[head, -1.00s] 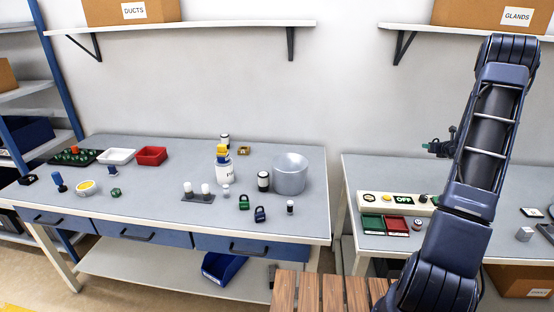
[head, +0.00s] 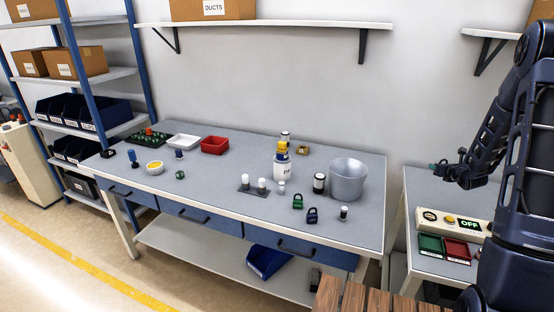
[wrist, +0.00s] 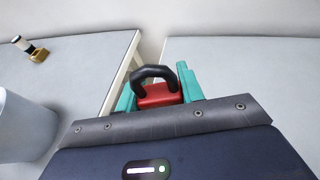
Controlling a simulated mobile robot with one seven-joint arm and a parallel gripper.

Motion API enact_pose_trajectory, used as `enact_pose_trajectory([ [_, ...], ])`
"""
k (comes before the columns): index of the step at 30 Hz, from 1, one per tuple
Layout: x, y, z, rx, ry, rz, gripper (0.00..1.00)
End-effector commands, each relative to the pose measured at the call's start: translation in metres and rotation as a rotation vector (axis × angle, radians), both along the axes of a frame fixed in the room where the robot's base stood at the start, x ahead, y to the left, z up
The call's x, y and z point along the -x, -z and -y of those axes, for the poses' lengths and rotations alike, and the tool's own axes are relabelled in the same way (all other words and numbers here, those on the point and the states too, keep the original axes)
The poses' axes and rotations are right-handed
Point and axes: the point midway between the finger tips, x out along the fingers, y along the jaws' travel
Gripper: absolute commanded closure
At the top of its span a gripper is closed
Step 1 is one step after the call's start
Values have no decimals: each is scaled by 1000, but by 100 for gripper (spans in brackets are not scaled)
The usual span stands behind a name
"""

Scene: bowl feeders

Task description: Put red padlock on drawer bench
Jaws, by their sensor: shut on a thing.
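The red padlock (wrist: 158,95), with a black shackle, is between the teal fingers of my gripper (wrist: 157,88) in the wrist view. My gripper is shut on it. In the head view my gripper (head: 446,170) is at the right, above the smaller right-hand table; the padlock cannot be made out there. The drawer bench (head: 225,195) has a grey top and blue drawers and fills the middle of the head view, left of my gripper. A green padlock (head: 297,202) and a dark blue padlock (head: 312,215) stand on its right front part.
A grey bowl (head: 348,180) stands at the bench's right end, also showing in the wrist view (wrist: 22,130). Bottles and small parts stand nearby. Trays are at the back left. A gap separates the bench from the right table (head: 425,195). The bench's front middle-left is clear.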

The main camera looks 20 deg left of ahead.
Motion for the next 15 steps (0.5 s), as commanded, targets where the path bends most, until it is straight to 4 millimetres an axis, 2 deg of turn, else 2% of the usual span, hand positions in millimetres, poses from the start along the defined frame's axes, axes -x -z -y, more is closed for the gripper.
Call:
enact_pose_trajectory([
  [11,15,-12,-75,-1,-220,5,90],
  [15,23,-19,-110,-2,-349,8,90],
])
